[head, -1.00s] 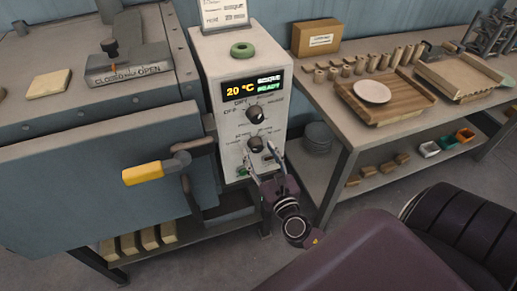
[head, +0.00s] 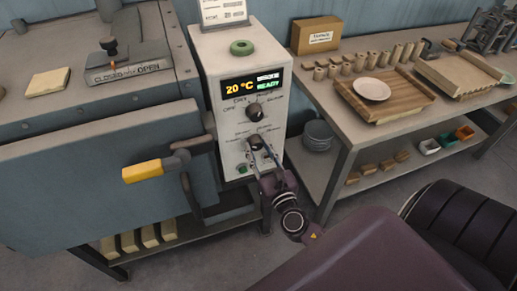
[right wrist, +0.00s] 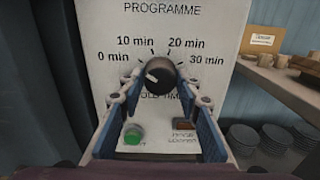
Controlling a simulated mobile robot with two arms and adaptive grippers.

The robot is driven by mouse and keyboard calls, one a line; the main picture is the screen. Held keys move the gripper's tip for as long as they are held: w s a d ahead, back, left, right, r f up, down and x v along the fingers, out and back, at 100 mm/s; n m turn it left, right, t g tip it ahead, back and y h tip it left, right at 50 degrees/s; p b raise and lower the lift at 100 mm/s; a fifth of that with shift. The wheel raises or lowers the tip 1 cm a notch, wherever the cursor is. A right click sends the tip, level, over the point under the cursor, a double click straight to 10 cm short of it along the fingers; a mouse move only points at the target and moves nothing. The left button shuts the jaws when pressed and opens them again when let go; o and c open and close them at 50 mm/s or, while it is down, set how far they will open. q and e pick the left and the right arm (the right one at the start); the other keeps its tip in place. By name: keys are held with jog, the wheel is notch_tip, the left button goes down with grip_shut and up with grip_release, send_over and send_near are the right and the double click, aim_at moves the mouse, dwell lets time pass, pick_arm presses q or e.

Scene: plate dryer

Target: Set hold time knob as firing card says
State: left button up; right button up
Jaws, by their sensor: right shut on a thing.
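The hold time knob (right wrist: 158,73) is a round black knob on the white control box (head: 210,60). The scale around it reads 0, 10, 20 and 30 min. A pale mark shows on the left part of its face, seemingly toward 0 min. In the head view it is the lower knob (head: 256,142). My right gripper (right wrist: 160,82) is shut on this knob, one finger on each side; it also shows in the head view (head: 262,152). The firing card (head: 223,11) stands on the box, cut by the top edge, its text too small to read. My left gripper is not in view.
An upper knob (head: 255,112) and a lit display (head: 252,84) reading 20 °C are above. A green button (right wrist: 132,135) and a reddish switch (right wrist: 184,128) sit below. The kiln's yellow handle (head: 142,172) juts out at left; a workbench (head: 330,120) stands at right.

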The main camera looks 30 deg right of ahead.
jog(key=shift+f, duration=0.1)
jog(key=m+b, duration=0.2)
jog(key=shift+m, duration=0.4)
jog(key=m+b, duration=0.3)
jog(key=m, duration=0.1)
jog(key=shift+m, duration=0.3)
jog(key=m+b, duration=0.1)
jog(key=m, duration=0.3)
jog(key=shift+m+b, duration=0.6)
jog(key=shift+m, duration=1.5)
jog(key=o, duration=1.2)
jog(key=shift+c, duration=0.2)
